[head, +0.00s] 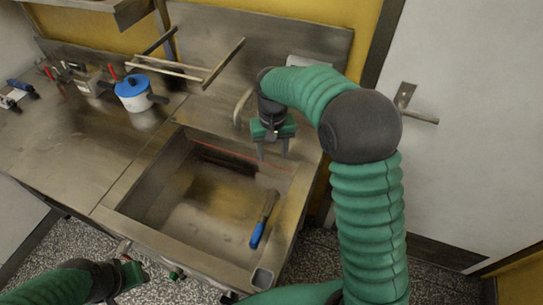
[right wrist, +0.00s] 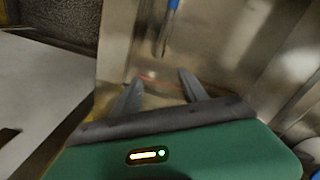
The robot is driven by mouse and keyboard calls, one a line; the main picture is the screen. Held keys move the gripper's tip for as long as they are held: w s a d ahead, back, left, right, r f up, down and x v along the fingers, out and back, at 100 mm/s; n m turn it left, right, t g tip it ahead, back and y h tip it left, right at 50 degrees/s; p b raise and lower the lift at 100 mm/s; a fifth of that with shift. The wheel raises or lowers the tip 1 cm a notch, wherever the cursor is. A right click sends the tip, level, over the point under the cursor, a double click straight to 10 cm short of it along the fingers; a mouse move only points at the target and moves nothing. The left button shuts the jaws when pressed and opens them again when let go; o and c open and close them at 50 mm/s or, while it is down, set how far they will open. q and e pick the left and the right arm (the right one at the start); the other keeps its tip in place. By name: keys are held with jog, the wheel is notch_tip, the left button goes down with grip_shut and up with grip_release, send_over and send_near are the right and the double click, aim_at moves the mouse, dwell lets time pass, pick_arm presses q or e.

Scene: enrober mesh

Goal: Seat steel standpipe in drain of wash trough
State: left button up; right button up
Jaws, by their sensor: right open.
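The steel wash trough (head: 125,228) is sunk in the bench in the head view. A tool with a blue handle (head: 257,236) and a narrow body lies in it toward the right; it also shows in the right wrist view (right wrist: 171,18). I cannot make out a separate steel standpipe, and I cannot make out the drain. My right gripper (head: 272,157) points down over the trough's back right part, its fingers apart and empty; they also show in the right wrist view (right wrist: 160,90). My left gripper (head: 133,275) is low at the left, outside the trough; its fingers are unclear.
A curved tap (head: 240,106) stands behind the trough, close to my right gripper. A blue-and-white pot (head: 133,94) and several tools stand on the bench at left. A rack (head: 185,73) projects from the back wall. A small square cup (head: 262,278) sits at the front right corner.

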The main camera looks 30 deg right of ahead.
jog(key=n, duration=0.1)
jog(key=n+b, duration=0.8)
jog(key=n, duration=2.1)
send_over(264, 213)
jog(key=shift+g+h, duration=0.4)
notch_tip(264, 213, down, 18)
jog(key=shift+s+r, duration=0.15)
jog(key=shift+r, duration=0.05)
notch_tip(264, 213, down, 5)
jog(key=shift+a+f+b, duration=0.1)
jog(key=shift+b, duration=0.25)
jog(key=shift+c, duration=0.4)
grip_shut()
